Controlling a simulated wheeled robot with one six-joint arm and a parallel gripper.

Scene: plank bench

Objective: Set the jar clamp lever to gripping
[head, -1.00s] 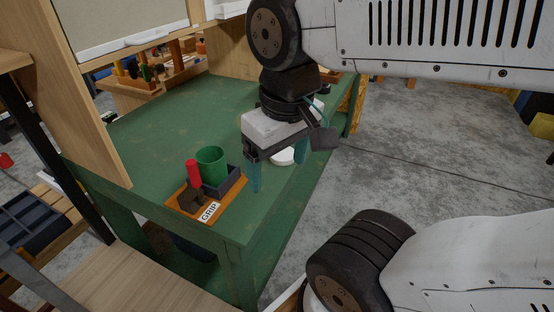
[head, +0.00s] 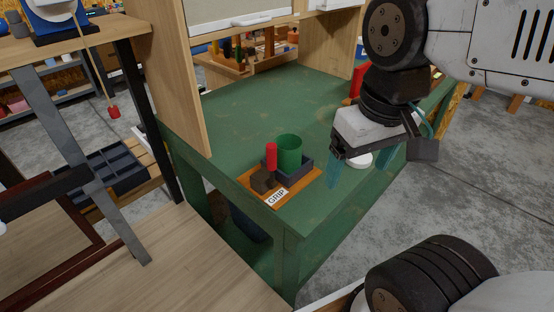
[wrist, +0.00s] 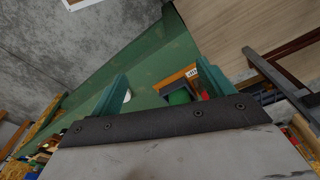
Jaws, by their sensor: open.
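The jar clamp sits on an orange-brown board (head: 299,188) near the front corner of the green bench. Its red-handled lever (head: 271,156) stands upright on a dark pivot block (head: 262,181). A green jar (head: 289,152) stands in the dark clamp body (head: 300,170), right of the lever. A white label reading GRIP (head: 276,197) lies at the board's front edge. My gripper (head: 360,165) is open and empty, to the right of the clamp and apart from it.
The green bench top (head: 250,110) is largely clear behind the clamp. A white round lid (head: 359,160) lies near my gripper. A wooden upright panel (head: 178,80) stands at the bench's left. A red object (head: 356,83) stands at the back right.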

